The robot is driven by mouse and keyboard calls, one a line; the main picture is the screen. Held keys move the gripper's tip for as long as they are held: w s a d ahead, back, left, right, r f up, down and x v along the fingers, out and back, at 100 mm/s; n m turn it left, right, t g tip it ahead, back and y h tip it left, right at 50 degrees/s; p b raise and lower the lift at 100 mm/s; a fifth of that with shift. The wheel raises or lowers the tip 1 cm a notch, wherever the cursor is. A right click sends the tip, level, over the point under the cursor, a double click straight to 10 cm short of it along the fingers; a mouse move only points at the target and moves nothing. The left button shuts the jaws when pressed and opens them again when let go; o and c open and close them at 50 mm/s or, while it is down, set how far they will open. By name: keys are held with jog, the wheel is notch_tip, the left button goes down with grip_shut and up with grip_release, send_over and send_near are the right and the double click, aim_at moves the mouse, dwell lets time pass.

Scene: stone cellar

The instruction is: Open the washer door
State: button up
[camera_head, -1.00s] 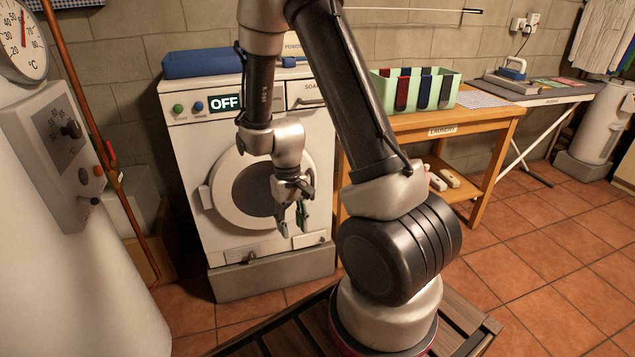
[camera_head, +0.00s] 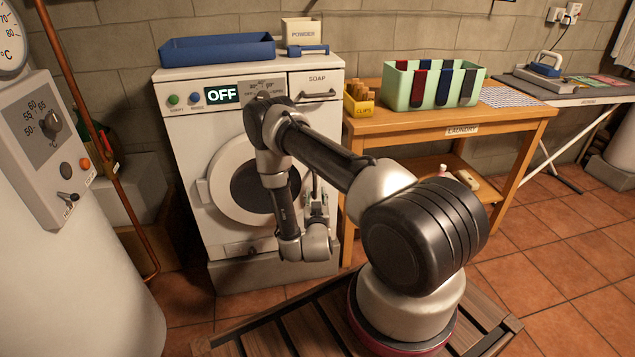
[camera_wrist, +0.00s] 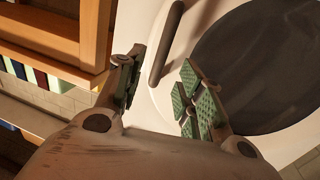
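The white washer (camera_head: 190,130) stands against the wall and its panel reads OFF. Its round door (camera_head: 225,165) looks shut, with dark glass in a pale ring; my arm covers part of it. In the wrist view, the dark glass (camera_wrist: 265,60) fills the right side. A dark bar handle (camera_wrist: 166,42) lies beside the glass on the pale door. My gripper (camera_wrist: 162,70) is open and empty, its green-padded fingers pointing towards the handle from either side. I cannot tell whether they touch it. In the head view, my gripper (camera_head: 317,200) is at the door's right side.
A wooden laundry table (camera_head: 400,130) with a green bin (camera_head: 400,92) stands close on the right. A blue tray (camera_head: 215,52) lies on the washer. A white tank (camera_head: 80,260) is at the left. Tiled floor is clear at the right.

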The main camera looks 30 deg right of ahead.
aim_at(315, 195)
jog(key=x, duration=0.5)
jog(key=r+x, duration=0.1)
jog(key=x, duration=0.2)
jog(key=shift+a, duration=0.1)
jog(key=shift+c, duration=0.3)
grip_shut()
